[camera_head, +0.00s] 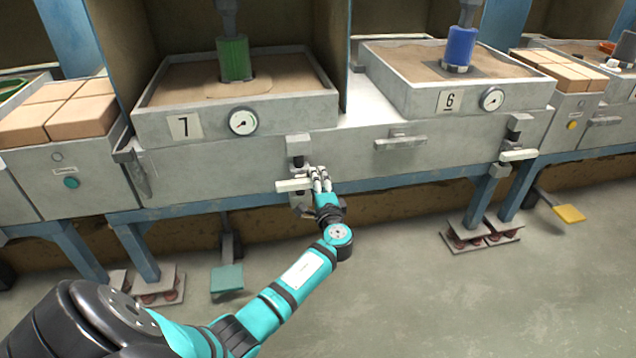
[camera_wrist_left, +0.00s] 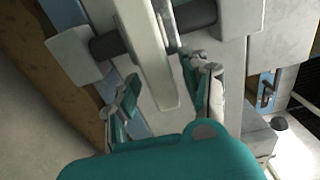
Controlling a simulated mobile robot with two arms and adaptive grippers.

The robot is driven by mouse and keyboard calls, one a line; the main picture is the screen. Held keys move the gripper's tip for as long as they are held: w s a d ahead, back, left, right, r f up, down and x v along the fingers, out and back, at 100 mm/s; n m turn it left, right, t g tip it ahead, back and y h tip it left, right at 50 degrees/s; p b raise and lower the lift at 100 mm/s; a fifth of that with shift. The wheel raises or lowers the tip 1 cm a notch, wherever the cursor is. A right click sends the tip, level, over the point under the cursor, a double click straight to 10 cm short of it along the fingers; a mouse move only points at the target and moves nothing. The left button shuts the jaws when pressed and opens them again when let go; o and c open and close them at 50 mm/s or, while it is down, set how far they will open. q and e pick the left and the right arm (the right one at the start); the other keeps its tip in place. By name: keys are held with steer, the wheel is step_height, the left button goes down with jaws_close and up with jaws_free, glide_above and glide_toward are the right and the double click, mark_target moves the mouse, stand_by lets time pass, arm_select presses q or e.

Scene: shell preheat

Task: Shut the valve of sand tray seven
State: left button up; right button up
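Sand tray seven (camera_head: 160,125) stands left of centre in the head view, with a "7" plate and a round gauge on its front. Its valve (camera_head: 298,146) is at the tray's lower right, with a pale lever (camera_head: 290,185) lying about level and pointing left. My left gripper (camera_head: 320,180) is at the lever's right end. In the left wrist view, the lever (camera_wrist_left: 150,60) runs between the two fingers of the left gripper (camera_wrist_left: 165,85). The fingers are apart, with a gap on the left side; contact on the right side is unclear. My right gripper is out of view.
Sand tray six (camera_head: 420,92) stands to the right, with its own pale valve lever (camera_head: 518,155). A grey handle (camera_head: 400,142) sits on the front between them. A teal pedal (camera_head: 227,278) is below tray seven. The floor in front is clear.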

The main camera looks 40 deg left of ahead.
arm_select(q)
steer(key=v, duration=1.2)
stand_by(0.3)
